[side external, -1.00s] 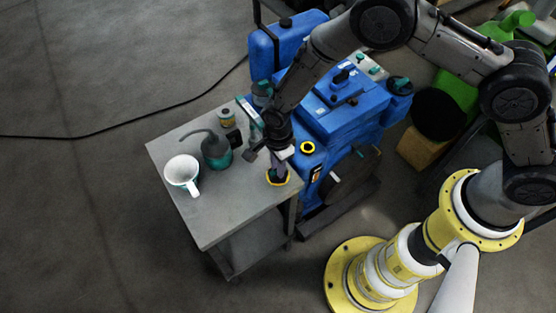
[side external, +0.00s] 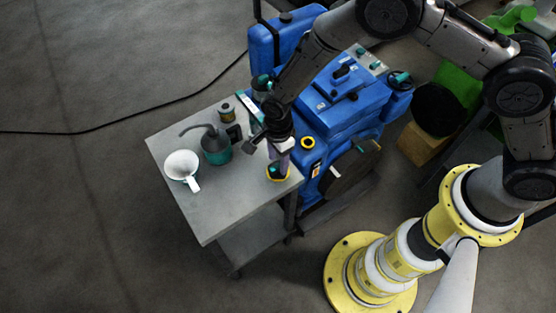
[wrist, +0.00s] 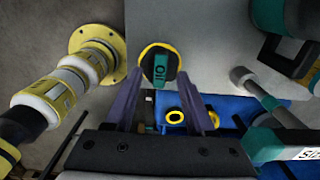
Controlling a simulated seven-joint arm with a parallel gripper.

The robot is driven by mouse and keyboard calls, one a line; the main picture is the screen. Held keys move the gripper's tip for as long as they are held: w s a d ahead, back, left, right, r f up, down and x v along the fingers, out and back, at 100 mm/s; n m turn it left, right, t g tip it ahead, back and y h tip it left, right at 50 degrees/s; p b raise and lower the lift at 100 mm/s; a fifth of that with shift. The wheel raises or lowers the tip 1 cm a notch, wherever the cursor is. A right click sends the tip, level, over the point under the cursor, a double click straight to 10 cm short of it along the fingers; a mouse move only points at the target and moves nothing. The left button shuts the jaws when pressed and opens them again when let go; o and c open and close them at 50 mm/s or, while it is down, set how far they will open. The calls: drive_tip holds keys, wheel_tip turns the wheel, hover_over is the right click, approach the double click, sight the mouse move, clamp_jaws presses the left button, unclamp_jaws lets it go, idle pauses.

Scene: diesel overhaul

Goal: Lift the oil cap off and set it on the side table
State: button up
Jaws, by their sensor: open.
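The oil cap (side external: 278,174) is dark with a yellow rim and a teal grip on top. It rests on the near right corner of the grey side table (side external: 220,218), and it shows in the wrist view (wrist: 160,65) top up. My gripper (side external: 280,160) is just above the cap and partly hides it in the side view. In the wrist view, my gripper's two purple fingers (wrist: 160,80) are apart, on either side below the cap, with nothing held. The yellow-ringed filler opening (side external: 308,143) on the blue engine (side external: 340,115) is uncovered.
A white funnel-like cup (side external: 181,166), a teal oil can (side external: 216,150) and a small tin (side external: 227,113) stand on the left and back of the table. The table's front half is clear. The blue engine stands close to its right edge.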

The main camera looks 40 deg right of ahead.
wheel_tip(320, 180, up, 12)
drive_tip(key=s+d+r+n+t, duration=0.5)
drive_tip(key=s+d+r+n, duration=1.3)
drive_tip(key=s+d+r, duration=0.4)
drive_tip(key=shift+d+r+t, duration=0.3)
drive_tip(key=shift+d+r, duration=0.45)
